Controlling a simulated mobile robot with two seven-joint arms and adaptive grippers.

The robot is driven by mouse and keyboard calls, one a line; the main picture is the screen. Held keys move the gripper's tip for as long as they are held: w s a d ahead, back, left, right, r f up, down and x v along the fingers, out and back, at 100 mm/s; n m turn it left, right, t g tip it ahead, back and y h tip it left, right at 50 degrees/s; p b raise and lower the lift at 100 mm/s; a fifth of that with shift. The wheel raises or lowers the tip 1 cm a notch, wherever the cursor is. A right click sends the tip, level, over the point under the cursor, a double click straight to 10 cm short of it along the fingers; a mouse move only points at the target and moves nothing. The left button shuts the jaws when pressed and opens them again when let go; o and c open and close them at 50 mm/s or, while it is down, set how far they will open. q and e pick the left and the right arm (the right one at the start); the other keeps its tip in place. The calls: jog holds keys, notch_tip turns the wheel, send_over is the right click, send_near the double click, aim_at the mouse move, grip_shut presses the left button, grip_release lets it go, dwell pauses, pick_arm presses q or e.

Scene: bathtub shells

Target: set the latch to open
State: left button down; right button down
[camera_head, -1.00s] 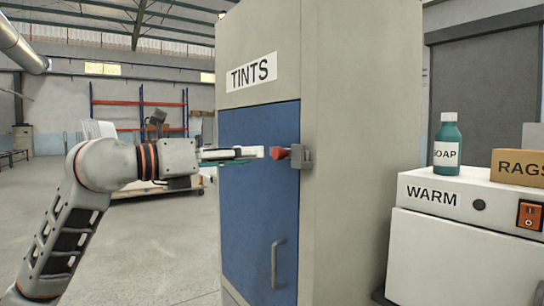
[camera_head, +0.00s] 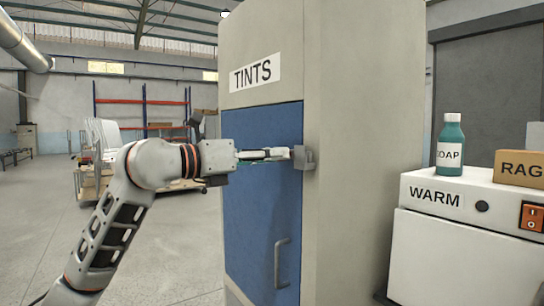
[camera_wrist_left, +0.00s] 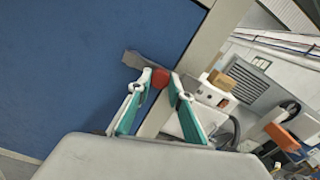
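The latch is a small lever with a red knob (camera_wrist_left: 160,78) on a grey arm (camera_wrist_left: 145,66). It sits by a grey bracket (camera_head: 308,160) at the right edge of the blue door (camera_head: 262,210) of the cabinet marked TINTS. My left gripper (camera_head: 292,153) is at the latch and covers the knob in the head view. In the left wrist view the fingertips of my left gripper (camera_wrist_left: 160,76) lie close on both sides of the knob and look shut on it. My right gripper is not in view.
The door has a grey handle (camera_head: 281,263) low down. To the right stands a white cabinet marked WARM (camera_head: 445,245), with a green soap bottle (camera_head: 450,145) and a rags box (camera_head: 520,168) on it.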

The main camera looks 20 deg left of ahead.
pick_arm(q)
jog(key=w+a+r+n+p, duration=0.2)
jog(key=r+n+p, duration=0.3)
jog(key=n+p, duration=0.5)
jog(key=a+n, duration=0.1)
jog(key=n, duration=0.5)
jog(key=shift+w+a+r, duration=0.15)
jog(key=shift+w+a, duration=0.05)
jog(key=shift+w, duration=0.1)
jog(key=shift+p, duration=0.3)
dwell(0.4)
